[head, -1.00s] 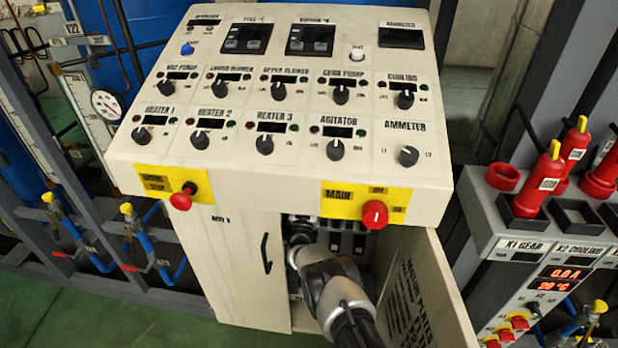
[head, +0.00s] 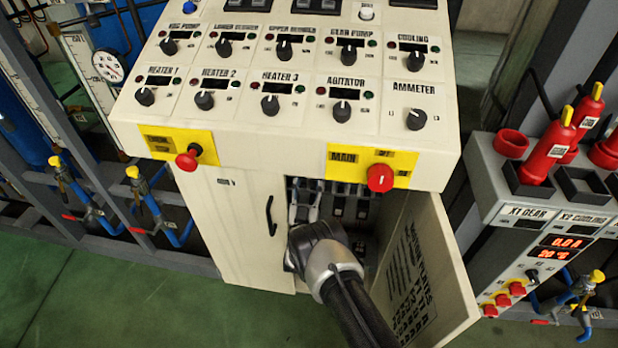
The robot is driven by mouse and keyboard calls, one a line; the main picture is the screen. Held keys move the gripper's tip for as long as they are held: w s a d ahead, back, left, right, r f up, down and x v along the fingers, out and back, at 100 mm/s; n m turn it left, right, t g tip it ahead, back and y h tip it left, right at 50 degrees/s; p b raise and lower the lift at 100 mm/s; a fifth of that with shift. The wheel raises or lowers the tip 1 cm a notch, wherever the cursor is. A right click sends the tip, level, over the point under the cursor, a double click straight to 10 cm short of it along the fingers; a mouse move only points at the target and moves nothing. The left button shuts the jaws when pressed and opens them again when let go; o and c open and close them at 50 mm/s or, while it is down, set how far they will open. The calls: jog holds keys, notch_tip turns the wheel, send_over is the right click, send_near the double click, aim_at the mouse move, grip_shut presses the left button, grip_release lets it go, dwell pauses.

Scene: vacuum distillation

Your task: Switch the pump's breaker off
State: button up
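The control cabinet's right door (head: 425,275) stands open, with printed text on its inner face. Inside is a row of dark breakers (head: 350,203) below the console. My gripper (head: 303,200) reaches into the open cabinet at the left end of this row. Its pale grey fingers point up in front of the leftmost breakers and partly hide them. A gap shows between the fingers, but whether they touch a breaker cannot be told. The breaker labels and lever positions are too small to read.
The console above carries a red MAIN switch (head: 380,178), a red stop button (head: 188,160) and several black knobs. The left door (head: 235,225) is shut. A grey unit (head: 540,225) with red plugs stands right. Green floor (head: 110,295) is clear in front.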

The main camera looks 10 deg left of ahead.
jog(key=s+g+p, duration=0.1)
jog(key=s+p, duration=0.4)
jog(key=s, duration=0.1)
jog(key=f+b+x, duration=0.1)
jog(key=b+x, duration=0.4)
jog(key=x, duration=1.2)
jog(key=shift+w+g, duration=0.3)
jog(key=shift+w, duration=0.15)
jog(key=shift+c, duration=0.2)
grip_shut()
